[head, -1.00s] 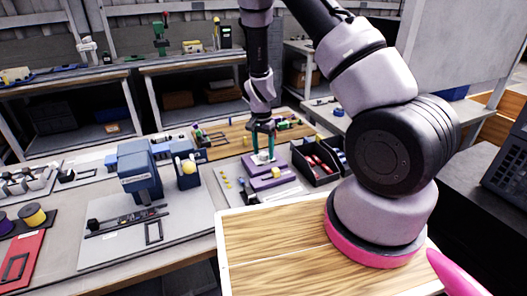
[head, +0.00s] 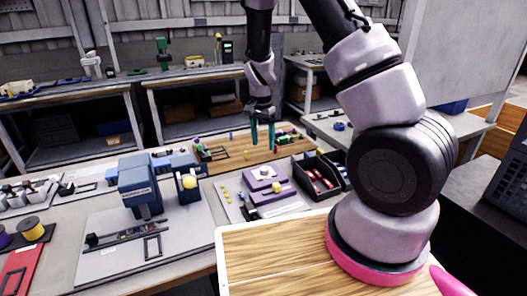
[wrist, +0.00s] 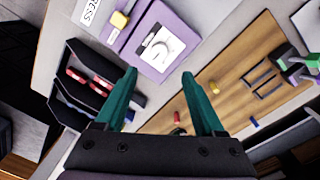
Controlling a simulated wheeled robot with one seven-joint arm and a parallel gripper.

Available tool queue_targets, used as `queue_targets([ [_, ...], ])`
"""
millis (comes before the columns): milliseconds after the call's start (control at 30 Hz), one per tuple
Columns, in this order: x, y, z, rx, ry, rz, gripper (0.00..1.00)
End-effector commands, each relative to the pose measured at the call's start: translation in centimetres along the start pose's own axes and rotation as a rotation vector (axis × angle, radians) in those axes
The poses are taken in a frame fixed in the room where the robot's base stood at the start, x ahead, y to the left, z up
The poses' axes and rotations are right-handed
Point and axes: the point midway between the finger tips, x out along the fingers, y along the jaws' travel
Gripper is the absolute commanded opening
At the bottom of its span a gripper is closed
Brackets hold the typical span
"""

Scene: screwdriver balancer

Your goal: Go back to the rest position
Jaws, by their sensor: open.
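My gripper (head: 263,135) is open and empty in the head view. Its green fingers point down and hang in the air above the workbench, over the area of the wooden board (head: 240,150). In the wrist view, my gripper (wrist: 158,88) shows its two green fingers spread apart with nothing between them. A purple fixture (head: 262,174) stands on the bench below and in front of the gripper, with a yellow part on its near block. The purple fixture also shows in the wrist view (wrist: 185,20), with a white square and a round grey part on it.
A black bin (head: 317,176) with red parts stands right of the fixture. A blue machine (head: 138,185) stands on a grey plate at left. Several small parts lie on the wooden board. Open air surrounds the gripper above the bench.

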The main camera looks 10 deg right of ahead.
Motion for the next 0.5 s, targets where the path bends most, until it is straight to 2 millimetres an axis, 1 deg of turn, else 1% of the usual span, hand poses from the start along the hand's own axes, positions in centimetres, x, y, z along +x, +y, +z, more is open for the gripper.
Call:
queue_targets([
  [100,-0.6,0.0,0.0,0.000,0.000,0.000,0.71],
  [400,-0.7,0.0,0.0,0.000,0.000,-0.002,0.71],
  [467,-1.2,0.1,0.0,-0.002,-0.003,-0.011,0.71],
  [500,-1.9,0.2,0.0,-0.005,-0.005,-0.022,0.71],
])
